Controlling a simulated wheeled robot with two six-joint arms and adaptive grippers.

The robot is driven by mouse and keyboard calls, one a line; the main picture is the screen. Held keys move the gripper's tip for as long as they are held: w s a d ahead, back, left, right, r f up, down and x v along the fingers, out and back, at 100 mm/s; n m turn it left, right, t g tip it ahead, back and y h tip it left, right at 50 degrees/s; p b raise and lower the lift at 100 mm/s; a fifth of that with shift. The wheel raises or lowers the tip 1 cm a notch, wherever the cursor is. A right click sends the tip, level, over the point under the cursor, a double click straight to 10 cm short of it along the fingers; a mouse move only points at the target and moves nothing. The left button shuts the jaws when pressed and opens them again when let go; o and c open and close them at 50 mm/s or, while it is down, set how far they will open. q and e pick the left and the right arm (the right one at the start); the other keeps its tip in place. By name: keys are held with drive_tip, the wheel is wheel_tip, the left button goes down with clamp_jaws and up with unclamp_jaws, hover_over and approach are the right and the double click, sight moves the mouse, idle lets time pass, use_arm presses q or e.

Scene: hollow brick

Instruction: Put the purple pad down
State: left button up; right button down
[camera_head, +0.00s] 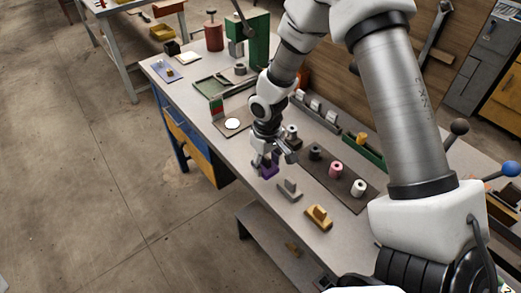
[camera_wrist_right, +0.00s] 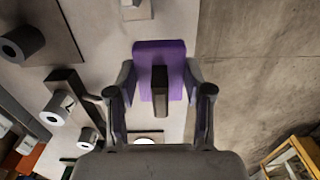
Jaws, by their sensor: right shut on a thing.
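The purple pad (camera_head: 268,171) is at the front part of the workbench top, under my right gripper (camera_head: 266,158). In the right wrist view the purple pad (camera_wrist_right: 146,49) has a dark upright grip in its middle. My right gripper (camera_wrist_right: 160,78) has one finger on each side of it and is shut on the pad. I cannot tell whether the pad touches the bench or hangs just above it. My left gripper is not in view.
A grey pad (camera_head: 290,189) and a yellow pad (camera_head: 319,217) stand on the bench nearby. A dark board (camera_head: 346,186) with several rollers lies behind them. A white disc (camera_head: 233,123) is to the left. The bench's front edge is close.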

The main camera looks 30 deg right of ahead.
drive_tip(key=w, duration=0.1)
drive_tip(key=w+d+p, duration=0.1)
drive_tip(key=w, duration=0.3)
drive_tip(key=shift+w+d, duration=0.2)
drive_tip(key=shift+d, duration=0.1)
drive_tip(key=f, duration=0.1)
drive_tip(key=f+p, duration=0.1)
drive_tip(key=f, duration=0.1)
drive_tip(key=shift+w+d+f+p, duration=0.2)
drive_tip(key=shift+f+p, duration=0.05)
drive_tip(key=shift+p, duration=0.05)
drive_tip(key=shift+f, duration=0.2)
drive_tip(key=shift+a+f, duration=0.1)
drive_tip(key=shift+c, duration=2.3)
unclamp_jaws()
